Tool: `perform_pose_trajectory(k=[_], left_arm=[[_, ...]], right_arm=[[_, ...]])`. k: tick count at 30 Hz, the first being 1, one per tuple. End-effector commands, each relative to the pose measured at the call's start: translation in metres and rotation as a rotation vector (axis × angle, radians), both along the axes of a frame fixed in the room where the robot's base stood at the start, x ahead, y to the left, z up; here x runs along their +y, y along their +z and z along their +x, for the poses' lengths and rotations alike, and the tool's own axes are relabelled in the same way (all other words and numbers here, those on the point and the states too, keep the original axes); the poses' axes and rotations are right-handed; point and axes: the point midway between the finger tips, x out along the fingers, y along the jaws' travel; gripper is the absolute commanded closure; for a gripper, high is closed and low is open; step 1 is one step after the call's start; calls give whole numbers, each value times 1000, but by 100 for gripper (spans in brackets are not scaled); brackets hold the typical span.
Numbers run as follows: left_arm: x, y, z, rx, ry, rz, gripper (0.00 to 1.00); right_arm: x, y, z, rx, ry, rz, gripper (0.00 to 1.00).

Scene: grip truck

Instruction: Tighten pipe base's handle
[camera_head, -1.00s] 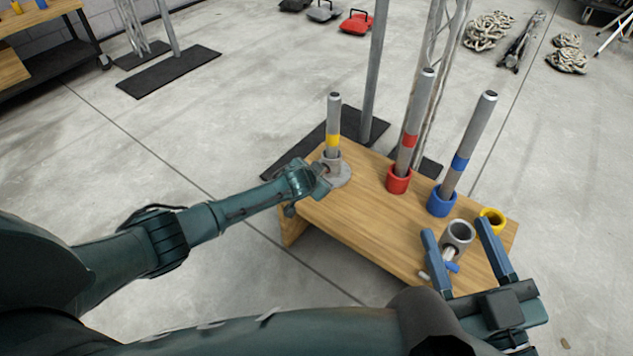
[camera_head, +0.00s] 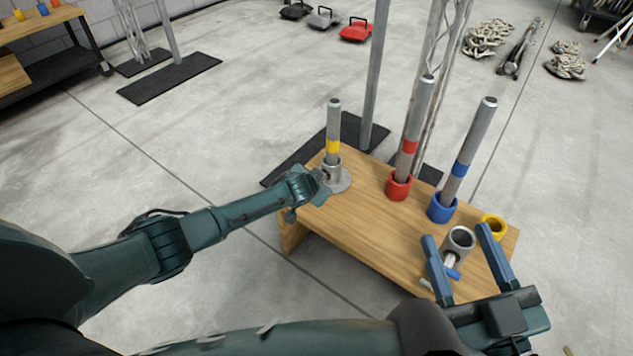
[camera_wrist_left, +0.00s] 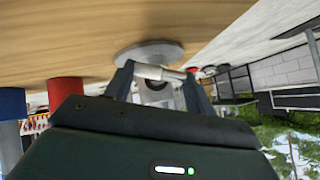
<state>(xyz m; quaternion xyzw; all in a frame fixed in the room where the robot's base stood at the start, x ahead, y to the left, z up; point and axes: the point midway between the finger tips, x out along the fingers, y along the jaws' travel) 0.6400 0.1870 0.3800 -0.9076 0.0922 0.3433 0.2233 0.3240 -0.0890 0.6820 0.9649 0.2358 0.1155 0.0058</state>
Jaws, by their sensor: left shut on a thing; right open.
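The grey pipe base (camera_head: 340,181) stands at the far left corner of the wooden table, with a yellow-banded pipe (camera_head: 333,125) upright in it. In the left wrist view, the round base (camera_wrist_left: 150,50) sits against the wood. My left gripper (camera_head: 322,178) is at the base's near left side. In the left wrist view my left gripper (camera_wrist_left: 158,80) is shut on the base's light metal handle (camera_wrist_left: 155,72), which lies across between its fingers. My right gripper (camera_head: 458,232) is open at the table's near right, its fingers on either side of a grey tube fitting (camera_head: 460,240), which looks not gripped.
On the wooden table (camera_head: 350,222), a red cup (camera_head: 398,186) and a blue cup (camera_head: 441,207) hold leaning pipes. An empty yellow cup (camera_head: 494,227) stands at the right edge. A small blue piece (camera_head: 453,274) lies by the fitting. The table's middle front is clear.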

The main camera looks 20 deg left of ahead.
Motion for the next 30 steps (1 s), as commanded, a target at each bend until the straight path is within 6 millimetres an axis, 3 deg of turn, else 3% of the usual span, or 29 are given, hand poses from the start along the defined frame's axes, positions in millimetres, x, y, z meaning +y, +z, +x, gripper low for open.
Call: perform_pose_trajectory(k=[11,15,18,29,30], left_arm=[[-4,-7,-2,-66,-2,188,68],[-5,-8,-2,-101,-2,283,68],[-5,-6,-2,-117,-2,328,68],[-4,-4,-2,-124,0,351,68],[-4,-4,-2,-124,1,351,45]], right_arm=[[0,-7,0,-8,3,10,44],[-1,17,6,-139,15,4,44],[-1,23,8,-181,15,-1,44],[-2,26,9,-197,12,-4,44],[-2,26,9,-197,12,-4,44]])
